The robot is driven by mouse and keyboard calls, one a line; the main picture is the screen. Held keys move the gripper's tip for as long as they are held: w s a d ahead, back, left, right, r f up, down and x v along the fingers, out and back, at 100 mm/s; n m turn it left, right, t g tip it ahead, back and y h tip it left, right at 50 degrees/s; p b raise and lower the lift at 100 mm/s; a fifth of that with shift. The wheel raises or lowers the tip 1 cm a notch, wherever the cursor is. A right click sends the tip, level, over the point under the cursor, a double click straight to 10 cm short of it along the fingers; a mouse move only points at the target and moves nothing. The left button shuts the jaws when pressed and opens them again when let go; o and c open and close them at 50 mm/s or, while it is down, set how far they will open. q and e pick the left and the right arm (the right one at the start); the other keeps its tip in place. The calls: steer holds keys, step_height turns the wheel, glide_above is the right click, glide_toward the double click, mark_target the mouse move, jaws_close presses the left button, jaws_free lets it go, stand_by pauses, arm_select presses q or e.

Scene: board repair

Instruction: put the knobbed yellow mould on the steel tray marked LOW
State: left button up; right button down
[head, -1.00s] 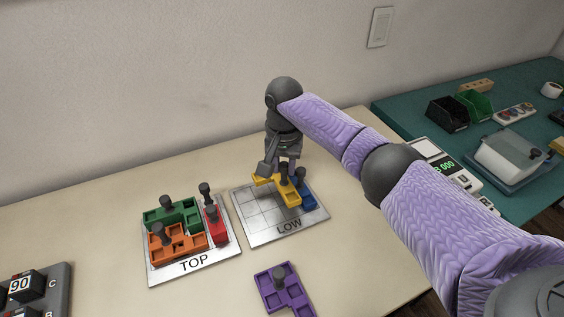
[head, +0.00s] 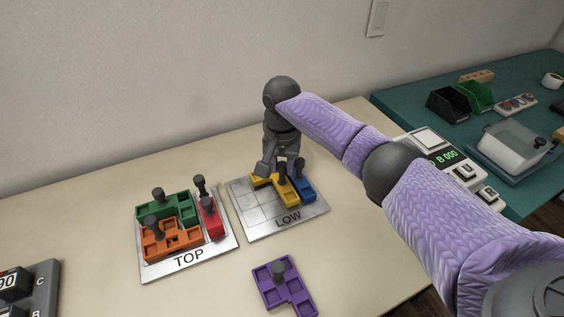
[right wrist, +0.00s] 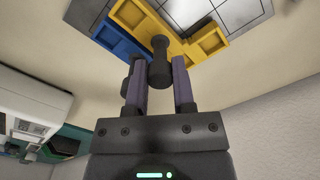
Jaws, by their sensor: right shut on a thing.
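The yellow mould (head: 288,195) with its dark knob is at the LOW steel tray (head: 254,223), beside the blue mould (head: 305,192). It looks level and down at the tray surface, though a small gap underneath is hard to rule out. My right gripper (right wrist: 160,80) is shut on the knob of the yellow mould, which also shows in the right wrist view (right wrist: 208,42). In the head view the wrist and fingers partly hide the mould's far end. My left gripper is not in view.
The TOP tray (head: 216,252) at left holds green (head: 178,206), orange (head: 172,240) and red (head: 211,218) moulds. A purple mould (head: 282,287) lies on the bare table in front. The left part of LOW is empty. A scale (head: 440,155) stands at right.

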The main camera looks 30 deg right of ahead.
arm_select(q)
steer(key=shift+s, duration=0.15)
arm_select(e)
steer(key=shift+f, duration=0.25)
steer(key=shift+c, duration=1.9)
jaws_free()
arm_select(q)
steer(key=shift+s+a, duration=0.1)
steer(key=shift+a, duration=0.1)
arm_select(e)
steer(key=shift+r, duration=0.2)
step_height(320, 180, up, 9)
steer(key=p, duration=0.4)
steer(key=shift+r+p, duration=0.1)
steer(key=shift+p, duration=0.25)
steer(key=shift+r, duration=0.2)
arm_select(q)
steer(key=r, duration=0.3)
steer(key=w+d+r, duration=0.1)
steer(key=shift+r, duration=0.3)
